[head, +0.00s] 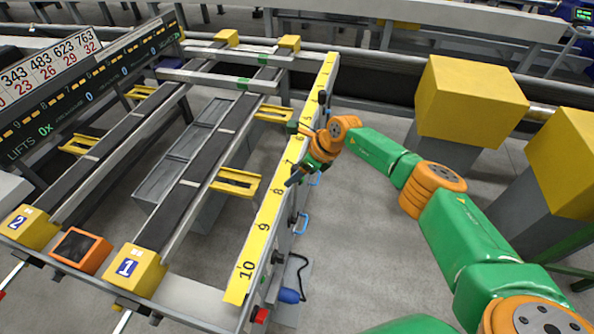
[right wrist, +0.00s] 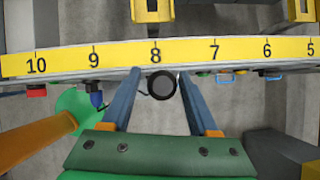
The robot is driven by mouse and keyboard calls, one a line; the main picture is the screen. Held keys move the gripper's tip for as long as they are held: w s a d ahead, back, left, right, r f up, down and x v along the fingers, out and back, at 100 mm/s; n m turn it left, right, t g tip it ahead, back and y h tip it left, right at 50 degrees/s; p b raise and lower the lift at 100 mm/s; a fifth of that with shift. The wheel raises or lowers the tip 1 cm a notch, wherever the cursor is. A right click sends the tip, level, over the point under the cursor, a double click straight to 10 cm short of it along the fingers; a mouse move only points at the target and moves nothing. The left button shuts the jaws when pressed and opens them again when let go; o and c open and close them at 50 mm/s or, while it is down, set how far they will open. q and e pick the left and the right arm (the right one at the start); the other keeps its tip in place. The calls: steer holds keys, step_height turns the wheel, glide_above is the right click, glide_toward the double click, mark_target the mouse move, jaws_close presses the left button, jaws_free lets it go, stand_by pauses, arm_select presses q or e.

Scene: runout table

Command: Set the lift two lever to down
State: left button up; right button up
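My right gripper (head: 299,156) is at the outer side of the yellow ruler strip, near marks 6 to 8. In the right wrist view my right gripper (right wrist: 160,74) is open, one finger on each side of a round black knob (right wrist: 162,86). The knob sits just below mark 8, closer to the right finger; I cannot tell whether they touch. It may be a lever end seen head-on, but no label shows which lift it belongs to. In the head view the gripper hides this spot. Yellow blocks marked 1 (head: 136,270) and 2 (head: 30,227) stand at the near table end. My left gripper is not in view.
The yellow ruler (head: 265,222) runs along the table's right edge. Blue handles (head: 302,224), a red button (head: 260,315) and a blue tool (head: 289,296) with a black cord sit along that side. Yellow-topped grey posts (head: 470,100) stand to the right. Grey floor lies between.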

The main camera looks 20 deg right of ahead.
steer(key=v, duration=0.7)
steer(key=shift+a, duration=0.1)
stand_by(0.4)
